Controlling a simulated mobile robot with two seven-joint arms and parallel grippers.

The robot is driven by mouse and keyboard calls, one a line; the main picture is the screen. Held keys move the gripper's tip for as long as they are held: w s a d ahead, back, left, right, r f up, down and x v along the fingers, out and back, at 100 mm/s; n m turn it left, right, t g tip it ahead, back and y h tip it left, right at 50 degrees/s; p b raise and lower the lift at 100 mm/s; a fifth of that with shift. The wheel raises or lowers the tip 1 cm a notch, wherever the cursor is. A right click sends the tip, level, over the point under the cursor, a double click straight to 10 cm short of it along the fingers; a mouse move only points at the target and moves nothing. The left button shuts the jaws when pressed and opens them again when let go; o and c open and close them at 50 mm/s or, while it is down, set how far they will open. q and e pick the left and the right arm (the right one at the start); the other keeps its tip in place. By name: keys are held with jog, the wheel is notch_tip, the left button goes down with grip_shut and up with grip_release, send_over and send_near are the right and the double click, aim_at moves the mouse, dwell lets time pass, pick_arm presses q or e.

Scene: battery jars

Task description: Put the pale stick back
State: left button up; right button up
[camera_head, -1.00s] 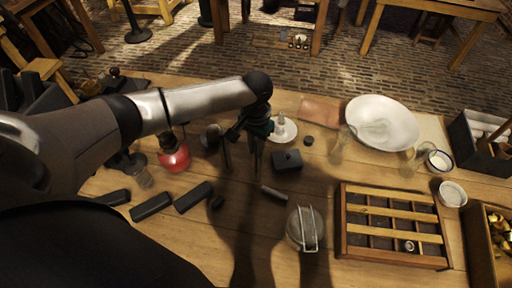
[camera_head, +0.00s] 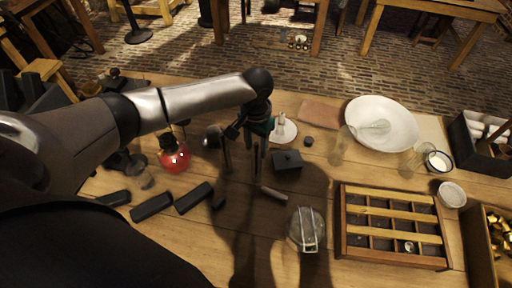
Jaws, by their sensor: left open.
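A short pale stick (camera_head: 274,193) lies flat on the wooden table, between the small dark box and the glass jar with a wire bail. My left gripper (camera_head: 242,172) points down just to the left of the stick, its two fingers apart with nothing between them. The gripper looks a little above the table, and the stick is outside its jaws. In the black crate (camera_head: 473,150) at the right edge lie several pale rolls (camera_head: 490,132). My right gripper is not in view.
The dark box (camera_head: 288,161), glass jar (camera_head: 306,229) and black bars (camera_head: 152,206) surround the stick. A wooden divided tray (camera_head: 343,225) is right of the jar. A red flask (camera_head: 175,159) is at left; a white bowl (camera_head: 365,108) is at the back right.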

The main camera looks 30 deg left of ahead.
pick_arm(q)
notch_tip(320, 180, up, 11)
jog(key=shift+p, duration=0.55)
